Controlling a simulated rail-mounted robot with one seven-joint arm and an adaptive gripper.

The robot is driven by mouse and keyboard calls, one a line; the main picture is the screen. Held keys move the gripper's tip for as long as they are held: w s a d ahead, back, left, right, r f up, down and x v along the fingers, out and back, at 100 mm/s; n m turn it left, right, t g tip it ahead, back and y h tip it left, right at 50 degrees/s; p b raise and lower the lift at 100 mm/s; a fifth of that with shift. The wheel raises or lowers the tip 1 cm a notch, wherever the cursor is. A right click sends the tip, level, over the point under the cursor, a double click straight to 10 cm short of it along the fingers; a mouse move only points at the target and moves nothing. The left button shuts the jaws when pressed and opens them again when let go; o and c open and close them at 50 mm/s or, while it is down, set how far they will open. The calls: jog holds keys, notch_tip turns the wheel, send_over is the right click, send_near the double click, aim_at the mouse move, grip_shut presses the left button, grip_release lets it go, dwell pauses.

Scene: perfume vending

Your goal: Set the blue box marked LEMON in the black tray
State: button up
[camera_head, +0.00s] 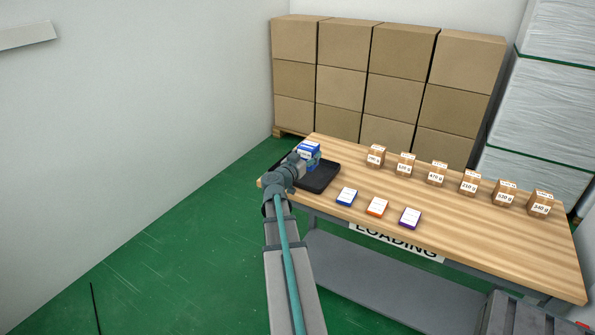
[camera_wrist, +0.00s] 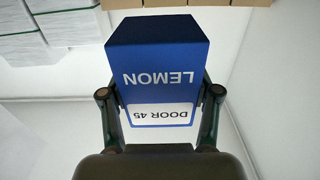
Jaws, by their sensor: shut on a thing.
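The blue box marked LEMON (camera_wrist: 158,70) is between the two fingers of my gripper (camera_wrist: 160,105) in the wrist view, its lettering upside down and a white DOOR 45 label below. In the head view the blue box (camera_head: 309,150) is at the table's left end, over or in the back part of the black tray (camera_head: 322,179). My gripper (camera_head: 298,163) is shut on it. I cannot tell whether the box touches the tray floor, as my arm hides part of the tray. The visible front part of the tray is empty.
A blue card (camera_head: 347,196), an orange card (camera_head: 377,206) and a purple card (camera_head: 409,217) lie right of the tray. Several small brown boxes with gram labels (camera_head: 437,174) line the back of the wooden table (camera_head: 480,235). Stacked cartons (camera_head: 350,75) stand behind it.

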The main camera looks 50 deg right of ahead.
jog(key=w+f, duration=0.2)
jog(key=w+d+f, duration=0.1)
jog(key=f, duration=0.1)
jog(key=w+f, duration=0.2)
jog(key=shift+w+d, duration=0.25)
jog(key=shift+w, duration=0.05)
jog(key=shift+w+f, duration=0.15)
jog(key=shift+f, duration=1.6)
jog(key=shift+f, duration=0.1)
jog(key=o, duration=1.2)
jog(key=shift+o, duration=0.2)
